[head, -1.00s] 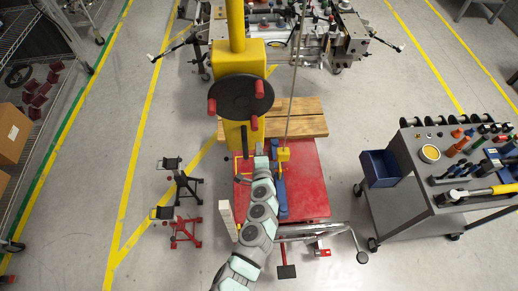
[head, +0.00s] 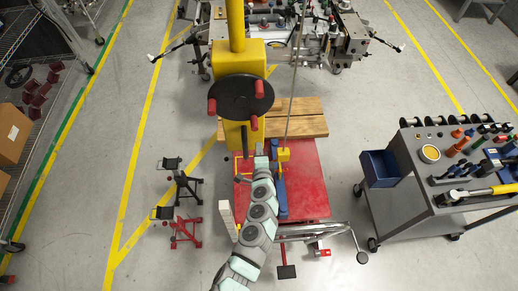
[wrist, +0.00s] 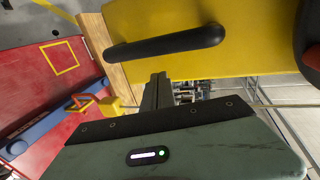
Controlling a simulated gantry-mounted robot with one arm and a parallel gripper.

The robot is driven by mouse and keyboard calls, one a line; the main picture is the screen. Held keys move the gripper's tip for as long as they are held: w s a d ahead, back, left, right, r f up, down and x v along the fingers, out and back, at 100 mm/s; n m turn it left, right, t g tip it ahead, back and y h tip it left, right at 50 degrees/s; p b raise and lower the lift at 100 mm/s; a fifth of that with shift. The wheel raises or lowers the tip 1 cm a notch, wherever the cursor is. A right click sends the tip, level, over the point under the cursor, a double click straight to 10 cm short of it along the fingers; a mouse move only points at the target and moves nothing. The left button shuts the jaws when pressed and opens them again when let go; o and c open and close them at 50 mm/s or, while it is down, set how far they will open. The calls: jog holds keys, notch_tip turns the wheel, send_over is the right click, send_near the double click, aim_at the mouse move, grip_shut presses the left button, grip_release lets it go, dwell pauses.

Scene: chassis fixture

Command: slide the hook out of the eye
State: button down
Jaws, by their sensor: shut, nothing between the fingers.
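The yellow hook block (head: 283,155) hangs at the lower end of a thin straight cable, over the blue bar (head: 282,200) on the red platform. In the wrist view the yellow block (wrist: 112,107) shows with an orange-red hook-shaped piece (wrist: 82,103) beside it, above the blue bar. I cannot make out the eye or whether the hook sits inside it. My gripper (wrist: 158,90) is shut and empty, with its dark fingers together. It is to the right of the block in the wrist view and apart from it. In the head view my arm hides the fingertips.
A yellow column with a black wheel (head: 240,97) and red knobs stands just beyond my gripper. A black handle (wrist: 165,45) on a yellow housing is close to my fingers. Wooden beams (head: 300,117) lie behind the red platform (head: 310,185). A tool cart (head: 400,205) stands right.

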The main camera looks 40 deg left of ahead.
dwell(0.3)
jog(key=s+a+p, duration=0.1)
jog(key=s+a, duration=0.3)
jog(key=shift+s, duration=0.3)
jog(key=shift+s+a, duration=0.1)
jog(key=shift+a, duration=0.05)
jog(key=shift+s+a, duration=2)
jog(key=shift+s, duration=0.2)
jog(key=shift+w+d, duration=0.1)
jog(key=shift+w+d, duration=1.1)
jog(key=shift+w, duration=0.05)
jog(key=s+d+b, duration=0.1)
jog(key=s+d, duration=0.5)
jog(key=shift+d+b, duration=0.25)
jog(key=shift+b, duration=0.15)
